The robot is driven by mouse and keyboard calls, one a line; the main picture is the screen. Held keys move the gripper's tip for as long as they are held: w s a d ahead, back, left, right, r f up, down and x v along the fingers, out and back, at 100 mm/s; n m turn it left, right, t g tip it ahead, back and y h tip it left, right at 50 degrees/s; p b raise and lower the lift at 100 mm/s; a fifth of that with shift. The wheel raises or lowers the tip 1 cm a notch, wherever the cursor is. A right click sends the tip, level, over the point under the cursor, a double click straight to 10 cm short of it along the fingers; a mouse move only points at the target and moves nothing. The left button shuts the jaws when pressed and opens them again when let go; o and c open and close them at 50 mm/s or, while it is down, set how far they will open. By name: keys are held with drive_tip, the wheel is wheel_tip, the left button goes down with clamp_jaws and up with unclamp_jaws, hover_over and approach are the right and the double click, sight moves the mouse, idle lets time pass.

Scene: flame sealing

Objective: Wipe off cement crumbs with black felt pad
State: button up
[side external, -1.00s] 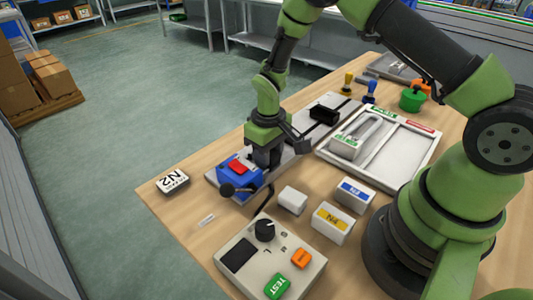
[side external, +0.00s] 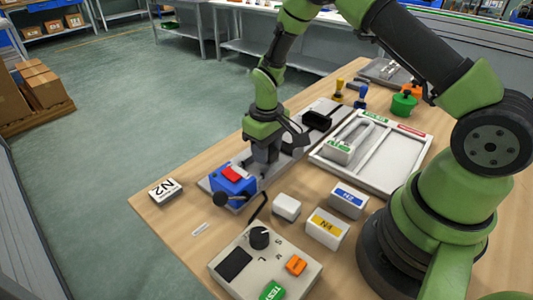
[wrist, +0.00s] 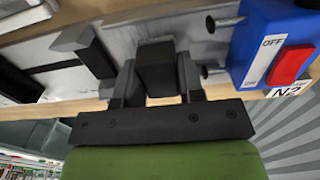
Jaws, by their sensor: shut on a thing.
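My gripper (side external: 263,170) is low over the long grey fixture (side external: 216,187), just right of the blue switch box (side external: 232,182) with its red rocker switch. In the wrist view my gripper (wrist: 150,85) is shut on a dark block, which looks like the black felt pad (wrist: 156,66). The blue box (wrist: 262,38) shows at the right there, apart from the fingers. The pad's underside is hidden, so I cannot tell whether it touches the fixture. No cement crumbs can be made out.
A black holder (side external: 317,120) sits farther back on the fixture. Wood left of the control box is mostly clear.

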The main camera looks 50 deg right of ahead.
drive_tip(key=shift+r, duration=2.7)
drive_tip(key=shift+s, duration=0.1)
